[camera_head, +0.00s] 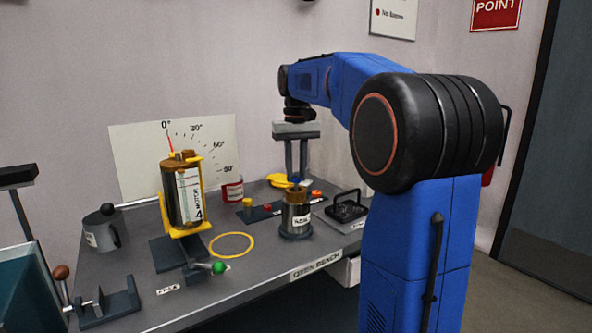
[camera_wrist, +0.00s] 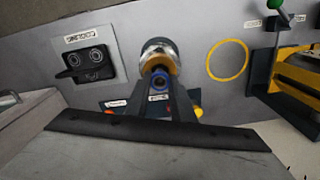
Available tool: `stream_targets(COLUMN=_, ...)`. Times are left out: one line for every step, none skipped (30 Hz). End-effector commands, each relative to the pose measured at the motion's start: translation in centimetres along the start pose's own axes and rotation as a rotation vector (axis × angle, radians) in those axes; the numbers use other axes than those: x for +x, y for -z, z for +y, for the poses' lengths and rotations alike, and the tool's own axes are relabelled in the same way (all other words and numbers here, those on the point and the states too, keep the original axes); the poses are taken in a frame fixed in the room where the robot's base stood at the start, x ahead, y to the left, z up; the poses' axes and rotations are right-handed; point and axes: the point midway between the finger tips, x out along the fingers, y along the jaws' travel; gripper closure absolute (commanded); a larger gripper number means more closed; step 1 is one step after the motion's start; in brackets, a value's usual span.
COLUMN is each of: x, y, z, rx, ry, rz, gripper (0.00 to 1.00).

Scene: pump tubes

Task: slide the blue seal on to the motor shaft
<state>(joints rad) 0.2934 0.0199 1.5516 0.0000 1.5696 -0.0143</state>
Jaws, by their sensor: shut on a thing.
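My gripper (camera_head: 297,178) points down over the bench, its two fingers shut on the small blue seal (camera_wrist: 159,83). In the wrist view the seal is a dark blue ring between the fingertips. Close to it stands an upright silver cylinder (camera_head: 296,218) with a brass-coloured top, also in the wrist view (camera_wrist: 157,48). The seal looks above or beside that top; I cannot tell whether they touch. I cannot make out a shaft clearly on either.
A blue strip with coloured parts (camera_head: 262,212) lies behind the silver cylinder. A black-handled item (camera_head: 346,207) is at its right. A yellow ring (camera_head: 231,245) marks clear bench at its left. A red jar (camera_head: 233,189), a grey jug (camera_head: 103,232) and an angle board (camera_head: 140,160) stand further left.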

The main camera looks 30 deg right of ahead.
Motion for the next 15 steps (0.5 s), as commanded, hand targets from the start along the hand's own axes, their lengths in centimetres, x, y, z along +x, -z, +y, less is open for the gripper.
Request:
stream_targets(x=0.11, y=-0.02, z=0.00, rx=0.000, ry=0.000, rz=0.000, gripper=1.00)
stream_targets(x=0.17, y=-0.02, z=0.00, rx=0.000, ry=0.000, rz=0.000, gripper=1.00)
stream_targets(x=0.16, y=-0.01, z=0.00, rx=0.000, ry=0.000, rz=0.000, gripper=0.71)
stream_targets(x=0.15, y=-0.01, z=0.00, rx=0.000, ry=0.000, rz=0.000, gripper=0.64)
stream_targets(x=0.15, y=-0.01, z=0.00, rx=0.000, ry=0.000, rz=0.000, gripper=0.57)
stream_targets(x=0.14, y=-0.01, z=0.00, rx=0.000, ry=0.000, rz=0.000, gripper=0.56)
stream_targets(x=0.14, y=-0.01, z=0.00, rx=0.000, ry=0.000, rz=0.000, gripper=0.56)
stream_targets(x=0.14, y=-0.01, z=0.00, rx=0.000, ry=0.000, rz=0.000, gripper=0.56)
stream_targets(x=0.14, y=-0.01, z=0.00, rx=0.000, ry=0.000, rz=0.000, gripper=0.56)
stream_targets(x=0.14, y=-0.01, z=0.00, rx=0.000, ry=0.000, rz=0.000, gripper=0.56)
stream_targets(x=0.14, y=-0.01, z=0.00, rx=0.000, ry=0.000, rz=0.000, gripper=0.56)
stream_targets(x=0.14, y=-0.01, z=0.00, rx=0.000, ry=0.000, rz=0.000, gripper=0.56)
stream_targets(x=0.13, y=-0.01, z=0.00, rx=0.000, ry=0.000, rz=0.000, gripper=0.56)
stream_targets(x=0.09, y=0.00, z=0.00, rx=0.000, ry=0.000, rz=0.000, gripper=0.56)
stream_targets(x=-0.03, y=0.01, z=0.00, rx=0.000, ry=0.000, rz=0.000, gripper=0.56)
